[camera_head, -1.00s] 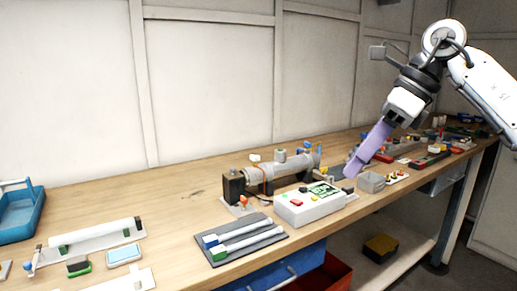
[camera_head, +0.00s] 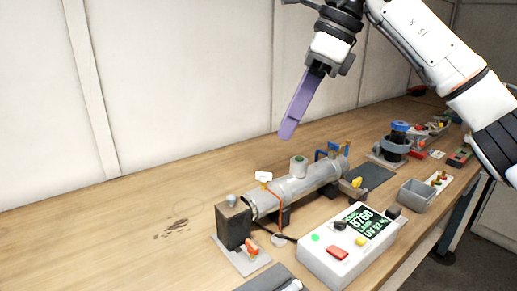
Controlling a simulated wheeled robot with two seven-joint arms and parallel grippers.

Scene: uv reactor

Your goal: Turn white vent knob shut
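The white vent knob (camera_head: 263,176) sits on a short brass-coloured stem on top of the grey reactor cylinder (camera_head: 309,181), near its left end. My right gripper (camera_head: 287,134) comes down from the upper right with its purple fingers pointing down and left. The fingertips are in the air above the knob and a little to its right, apart from it. The fingers overlap in this view, so the gap between them cannot be seen. Nothing shows held in them. My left gripper is not in view.
A black end block (camera_head: 233,226) with an orange-handled valve (camera_head: 252,246) stands at the reactor's left end. A white control box (camera_head: 345,254) with a lit display stands in front. A green-topped port (camera_head: 298,164) and blue fittings stand farther right. Bare bench lies to the left.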

